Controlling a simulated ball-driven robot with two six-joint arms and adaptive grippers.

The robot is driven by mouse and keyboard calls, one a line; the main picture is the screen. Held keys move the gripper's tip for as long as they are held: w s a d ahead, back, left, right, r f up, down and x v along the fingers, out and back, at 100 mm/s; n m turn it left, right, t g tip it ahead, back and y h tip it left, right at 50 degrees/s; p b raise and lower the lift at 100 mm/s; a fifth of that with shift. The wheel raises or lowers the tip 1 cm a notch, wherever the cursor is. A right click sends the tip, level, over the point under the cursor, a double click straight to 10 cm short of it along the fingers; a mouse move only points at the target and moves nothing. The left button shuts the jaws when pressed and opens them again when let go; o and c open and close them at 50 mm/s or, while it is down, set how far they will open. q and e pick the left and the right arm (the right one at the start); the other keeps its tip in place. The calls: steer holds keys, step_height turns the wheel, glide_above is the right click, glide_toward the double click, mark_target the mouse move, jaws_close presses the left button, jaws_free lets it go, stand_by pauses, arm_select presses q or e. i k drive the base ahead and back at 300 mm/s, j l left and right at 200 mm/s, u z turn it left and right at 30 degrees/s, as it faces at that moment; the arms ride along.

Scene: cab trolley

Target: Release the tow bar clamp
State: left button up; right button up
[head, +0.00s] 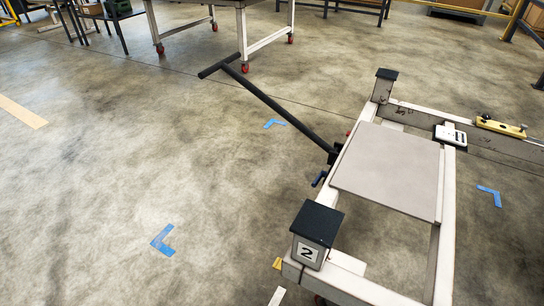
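The tow bar (285,112) is a long dark bar with a T-shaped handle (220,66) at its upper left end. It slants down to the right to the near-left side of a white trolley frame (447,215). A dark clamp (334,155) sits where the bar meets the frame. Whether the clamp is tight cannot be told. Neither of my grippers is in view.
The trolley carries a grey plate (390,170) and black-capped posts, one marked 2 (307,252). A white device (450,135) and a yellow tool (500,126) lie on its far rail. Blue tape corners (162,240) mark the floor.

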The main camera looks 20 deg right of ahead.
mark_target(323, 173)
steer(key=i+j+z, duration=0.2)
steer(key=z, duration=0.25)
steer(key=i+j+z, duration=0.15)
steer(key=j+z, duration=0.3)
steer(key=i+j+z, duration=0.1)
steer(key=j+z, duration=0.4)
steer(key=i+j+z, duration=0.1)
steer(key=z, duration=0.4)
steer(key=j+z, duration=0.25)
steer(key=z, duration=0.25)
steer(key=i+j+z, duration=0.15)
steer(key=j+z, duration=0.15)
steer(key=j, duration=1.05)
steer(key=j+z, duration=0.3)
steer(key=j, duration=2.45)
